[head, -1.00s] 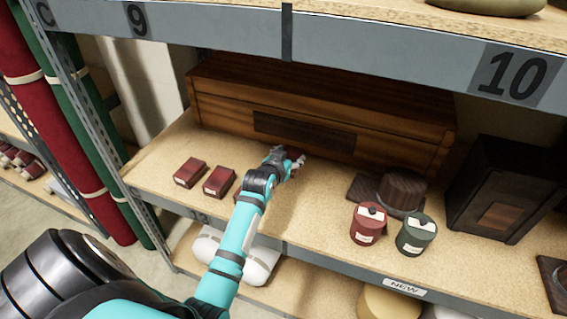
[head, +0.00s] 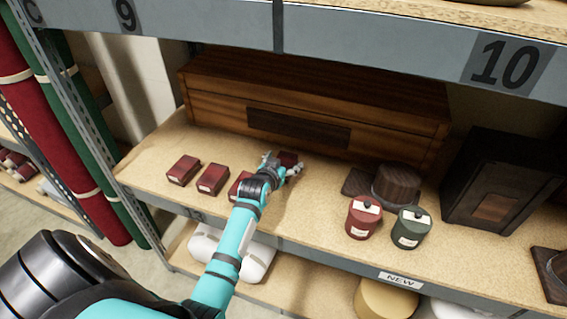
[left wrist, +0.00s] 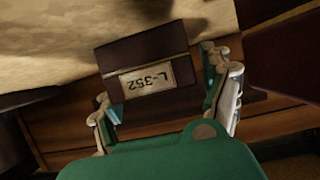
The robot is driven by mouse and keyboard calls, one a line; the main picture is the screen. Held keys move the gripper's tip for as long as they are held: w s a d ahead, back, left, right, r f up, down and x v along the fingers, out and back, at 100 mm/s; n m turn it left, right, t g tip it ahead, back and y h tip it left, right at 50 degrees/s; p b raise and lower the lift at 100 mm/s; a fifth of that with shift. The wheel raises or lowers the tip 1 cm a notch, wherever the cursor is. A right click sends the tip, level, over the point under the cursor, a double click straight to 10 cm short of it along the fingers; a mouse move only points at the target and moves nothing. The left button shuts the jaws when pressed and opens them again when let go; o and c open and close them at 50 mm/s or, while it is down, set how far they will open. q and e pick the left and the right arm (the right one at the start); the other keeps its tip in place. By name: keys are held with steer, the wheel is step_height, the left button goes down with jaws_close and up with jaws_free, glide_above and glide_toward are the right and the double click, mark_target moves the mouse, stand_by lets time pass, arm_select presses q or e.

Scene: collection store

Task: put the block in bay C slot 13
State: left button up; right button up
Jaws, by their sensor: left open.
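A dark red block (head: 288,158) stands on the shelf board (head: 150,165) in front of a long wooden chest. In the left wrist view the block (left wrist: 147,52) carries a label reading L-352 and sits at the far end of the gap between my fingers. My left gripper (head: 281,167) is open, just in front of the block, and partly hides it in the head view. In the left wrist view the fingers (left wrist: 156,75) are spread either side of the label, with no clear grip on the block. My right gripper is not in view.
Several similar red blocks (head: 212,179) stand in a row to the left. The wooden chest (head: 310,108) is close behind. A red canister (head: 363,217), green canister (head: 411,228) and dark case (head: 500,180) stand right. The upper shelf edge (head: 380,50) overhangs. Shelf number below is too small to read surely.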

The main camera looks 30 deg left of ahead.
arm_select(q)
steer(key=shift+r, duration=0.1)
steer(key=shift+s+r, duration=0.1)
steer(key=shift+s, duration=0.1)
steer(key=p+v, duration=0.1)
steer(key=v, duration=1)
steer(key=shift+s+d+r, duration=0.1)
steer(key=shift+s+d, duration=0.05)
steer(key=shift+s, duration=0.15)
